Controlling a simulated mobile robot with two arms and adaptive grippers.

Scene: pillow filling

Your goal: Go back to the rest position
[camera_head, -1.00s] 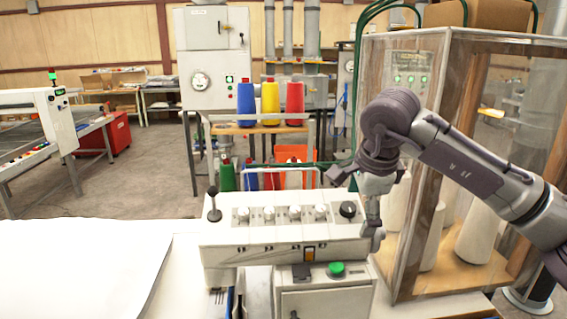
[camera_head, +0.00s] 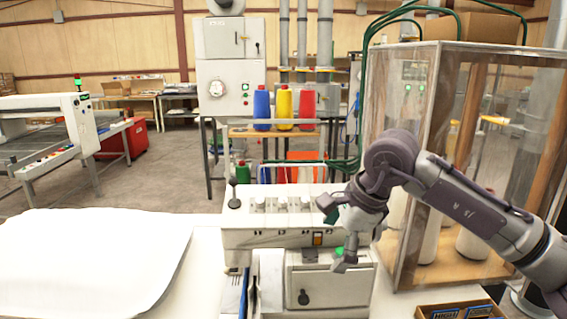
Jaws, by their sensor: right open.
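My right gripper (camera_head: 348,258) hangs at the end of my right arm, which comes in from the right. It is over the right front of the white control box (camera_head: 262,240), close to the green button (camera_head: 339,251), and partly hides it. No object shows between its fingers. I cannot tell whether the fingers touch the box. My left gripper is not in view.
A white pillow (camera_head: 90,262) lies on the table at left. A clear-walled cabinet (camera_head: 412,110) with white cones stands close to my right arm. A small tray (camera_head: 425,312) is at the lower right. Coloured spools (camera_head: 284,108) stand behind the control box.

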